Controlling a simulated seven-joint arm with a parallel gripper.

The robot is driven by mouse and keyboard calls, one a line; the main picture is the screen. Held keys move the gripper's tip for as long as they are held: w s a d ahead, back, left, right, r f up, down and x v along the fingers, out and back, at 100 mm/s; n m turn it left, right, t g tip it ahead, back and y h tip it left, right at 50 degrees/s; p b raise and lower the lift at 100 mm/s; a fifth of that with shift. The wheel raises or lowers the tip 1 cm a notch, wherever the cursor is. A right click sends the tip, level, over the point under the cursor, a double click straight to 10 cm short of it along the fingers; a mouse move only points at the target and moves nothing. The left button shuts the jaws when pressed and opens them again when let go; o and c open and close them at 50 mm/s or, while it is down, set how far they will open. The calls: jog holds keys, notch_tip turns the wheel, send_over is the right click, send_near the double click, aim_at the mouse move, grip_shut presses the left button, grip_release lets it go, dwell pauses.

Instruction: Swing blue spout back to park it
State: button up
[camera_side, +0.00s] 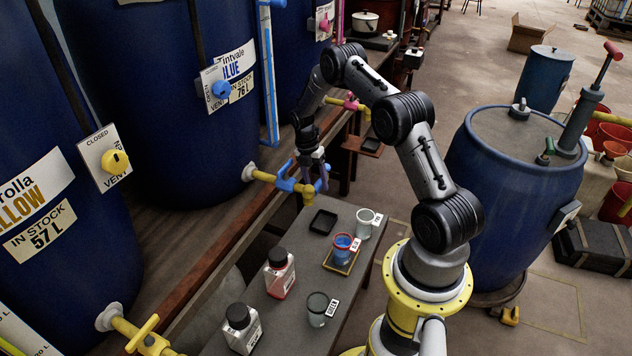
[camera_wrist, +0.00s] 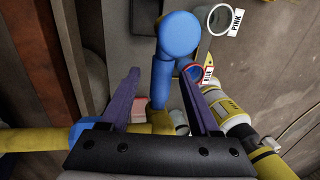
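The blue spout (camera_wrist: 163,82) sticks out between my gripper's two purple fingers in the wrist view and ends in a round blue knob. In the side view the blue fitting (camera_side: 287,184) sits on the yellow outlet pipe of the blue vat (camera_side: 165,110), above the bench edge. My gripper (camera_wrist: 160,98) is open, with a finger on each side of the spout and visible gaps to both. In the side view my gripper (camera_side: 314,180) points down at the fitting, partly covering it. The blue cup (camera_side: 342,246) stands on a small yellow-edged tray (camera_side: 340,265).
The pink-labelled cup (camera_side: 366,222), a black dish (camera_side: 322,221), a grey cup (camera_side: 318,309), a red bottle (camera_side: 280,273) and a pale bottle (camera_side: 242,328) stand on the bench. The yellow vat (camera_side: 60,190) is at left. A large drum (camera_side: 515,190) stands at right.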

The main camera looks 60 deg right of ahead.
notch_tip(320, 180, up, 14)
jog(key=w, duration=0.2)
jog(key=shift+w+f, duration=0.25)
jog(key=shift+w, duration=0.1)
